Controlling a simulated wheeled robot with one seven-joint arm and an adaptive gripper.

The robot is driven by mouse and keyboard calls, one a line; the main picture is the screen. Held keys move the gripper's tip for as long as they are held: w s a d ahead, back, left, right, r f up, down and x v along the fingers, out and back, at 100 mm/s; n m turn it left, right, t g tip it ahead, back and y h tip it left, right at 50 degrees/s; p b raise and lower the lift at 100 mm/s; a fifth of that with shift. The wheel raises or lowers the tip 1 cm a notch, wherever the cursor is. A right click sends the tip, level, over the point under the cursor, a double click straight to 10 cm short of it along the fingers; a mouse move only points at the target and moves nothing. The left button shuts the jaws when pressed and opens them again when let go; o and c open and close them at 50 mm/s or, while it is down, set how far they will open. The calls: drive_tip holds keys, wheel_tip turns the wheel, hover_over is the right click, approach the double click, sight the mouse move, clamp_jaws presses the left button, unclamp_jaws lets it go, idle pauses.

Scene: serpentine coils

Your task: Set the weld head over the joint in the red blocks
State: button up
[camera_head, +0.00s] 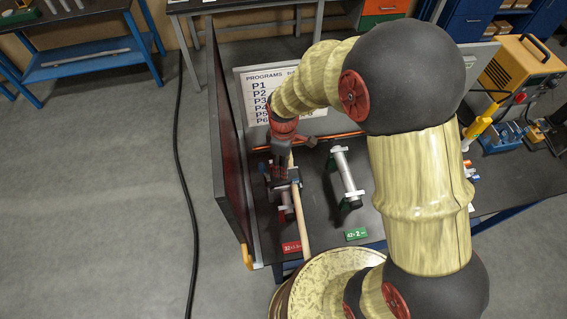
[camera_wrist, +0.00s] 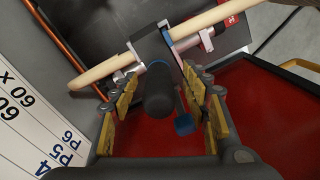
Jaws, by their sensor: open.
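The weld head (camera_head: 284,180) is a dark block with a pale tan hose through or behind it, low over the bench. In the wrist view its black rounded handle (camera_wrist: 160,92) points towards me. My gripper (camera_wrist: 164,80) is open, with yellow-padded fingers on either side of this handle; I cannot tell whether they touch it. My gripper also shows in the head view (camera_head: 280,162), above the weld head. The red block (camera_head: 287,214) with its short grey tube shows just in front, partly covered by the weld head. The joint is hidden.
A longer grey tube (camera_head: 346,175) lies in green blocks to the right, with a green label (camera_head: 356,234). A red label (camera_head: 291,247) is at the bench front. A dark upright screen (camera_head: 228,150) stands close on the left. A programs board (camera_head: 262,98) stands behind.

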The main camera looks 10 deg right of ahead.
wheel_tip(320, 180, up, 12)
drive_tip(key=shift+w+f, duration=0.1)
drive_tip(key=shift+f, duration=0.05)
idle(0.4)
drive_tip(key=shift+m, duration=0.5)
drive_tip(key=s+d+f+m+t+b, duration=0.2)
drive_tip(key=s+m+b, duration=0.4)
drive_tip(key=s+b, duration=0.3)
drive_tip(key=s+d+f+m+t+b, duration=0.2)
drive_tip(key=s+d+m+b, duration=0.3)
drive_tip(key=b, duration=0.7)
drive_tip(key=s+d+t, duration=0.1)
drive_tip(key=s+d, duration=0.1)
drive_tip(key=s, duration=0.1)
drive_tip(key=shift+s+d+f+m+t, duration=0.15)
drive_tip(key=shift+s+m+t, duration=0.25)
